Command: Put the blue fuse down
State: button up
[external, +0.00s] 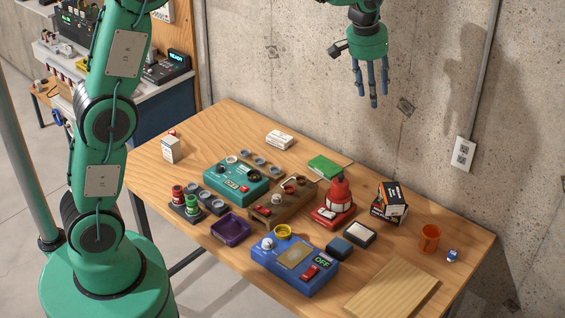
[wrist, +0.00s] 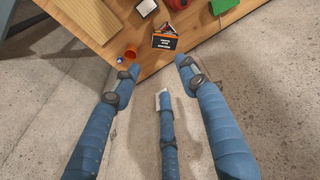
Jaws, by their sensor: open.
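A small blue and white piece, which looks like the blue fuse (external: 452,255), lies on the wooden table near its right corner, just right of an orange cup (external: 429,238). In the wrist view the blue piece (wrist: 119,60) shows beside the cup (wrist: 130,52), small and partly unclear. My gripper (external: 371,95) is high above the back of the table, near the wall, with its three blue fingers pointing down. In the wrist view the fingers (wrist: 155,84) are spread, with nothing between them. The gripper is well apart from the fuse.
A black and orange box (external: 391,194) stands left of the cup. A red beacon (external: 338,192), a blue OFF panel (external: 294,262), a teal panel (external: 236,182), a purple tray (external: 231,230) and a fuse holder (external: 187,213) crowd the table. A wooden board (external: 391,290) lies at the front right.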

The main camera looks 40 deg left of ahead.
jog(key=s+a+r+t, duration=0.1)
jog(key=s+a+r, duration=0.3)
jog(key=s+a, duration=0.55)
jog(key=s+a+r+t, duration=0.1)
jog(key=s+a+r, duration=0.3)
jog(key=s+a, duration=0.55)
jog(key=s+a+f, duration=0.2)
jog(key=s, duration=0.5)
jog(key=s+a+f+t, duration=0.1)
jog(key=s+a+f, duration=0.1)
jog(key=s, duration=0.5)
jog(key=s+a+f+m, duration=0.1)
jog(key=s+a+f, duration=0.1)
jog(key=s, duration=0.6)
jog(key=shift+a+y, duration=0.4)
jog(key=shift+a, duration=0.1)
jog(key=shift+s, duration=0.1)
notch_tip(320, 180, down, 12)
jog(key=b, duration=1.1)
jog(key=shift+r+b, duration=0.2)
jog(key=shift+b, duration=0.15)
